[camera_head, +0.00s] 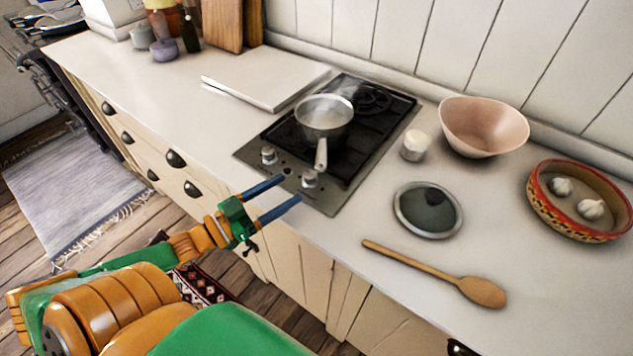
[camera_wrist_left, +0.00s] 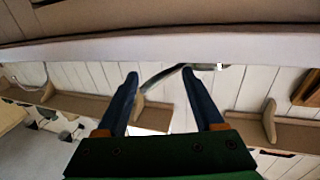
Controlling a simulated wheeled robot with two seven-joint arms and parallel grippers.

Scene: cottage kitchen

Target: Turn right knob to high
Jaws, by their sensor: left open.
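The cooktop (camera_head: 338,185) is a black and steel plate set in the counter, with two silver knobs along its front edge. The right knob (camera_head: 310,179) is just beyond my left gripper (camera_head: 292,186). The left knob (camera_head: 268,155) is farther to the left. My left gripper is open, its two blue fingers pointing toward the right knob. My right gripper is not in view.
A saucepan (camera_head: 324,113) stands on the cooktop, its handle (camera_head: 321,154) reaching out close above the right knob. A white jar (camera_head: 415,145), a glass lid (camera_head: 428,209) and a wooden spoon (camera_head: 440,273) lie to the right. A white board (camera_head: 266,78) lies to the left.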

